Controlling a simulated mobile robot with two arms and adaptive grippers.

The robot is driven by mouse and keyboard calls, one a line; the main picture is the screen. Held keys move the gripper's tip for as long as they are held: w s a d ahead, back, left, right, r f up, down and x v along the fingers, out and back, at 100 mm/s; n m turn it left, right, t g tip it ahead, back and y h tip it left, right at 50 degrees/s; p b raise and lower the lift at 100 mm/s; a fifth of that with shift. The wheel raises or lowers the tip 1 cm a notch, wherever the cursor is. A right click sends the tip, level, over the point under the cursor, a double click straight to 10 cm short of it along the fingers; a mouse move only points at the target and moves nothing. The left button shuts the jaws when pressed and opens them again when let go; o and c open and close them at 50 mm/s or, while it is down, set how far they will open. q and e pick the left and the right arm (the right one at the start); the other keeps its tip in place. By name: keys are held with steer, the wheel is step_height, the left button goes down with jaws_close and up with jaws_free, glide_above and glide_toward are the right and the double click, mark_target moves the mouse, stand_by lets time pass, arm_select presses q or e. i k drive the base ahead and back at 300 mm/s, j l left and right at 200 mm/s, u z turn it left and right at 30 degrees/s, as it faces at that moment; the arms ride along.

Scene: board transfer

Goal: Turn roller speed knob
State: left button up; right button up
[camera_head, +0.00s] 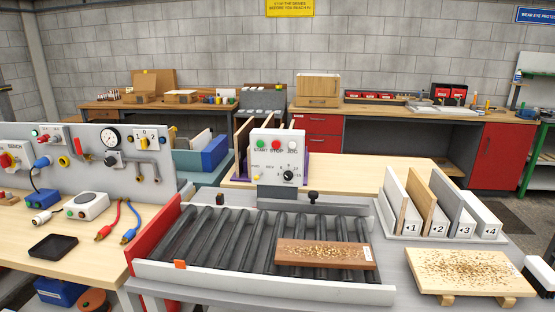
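The control box (277,158) stands upright behind the roller conveyor (215,228). A black round knob (288,176) sits at the lower right of its pale front, with small dial marks around it. Its exact pointer setting is too small to read. Above it are a green button (261,143), a red button (276,145) and a white button (292,146), labelled START, STOP and JOG. A small yellow lamp (257,177) is at the lower left of the front. Neither of my grippers is in view.
A brown board (325,254) lies on the rollers at right. A numbered rack (440,222) of upright boards stands to the right, with a chip-covered board (467,271) in front. The left bench holds a gauge panel (85,150), a black tray (52,246) and cables.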

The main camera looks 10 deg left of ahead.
mark_target(288, 175)
steer(key=i+l+z, duration=0.45)
steer(key=i+l, duration=0.25)
steer(key=i, duration=0.1)
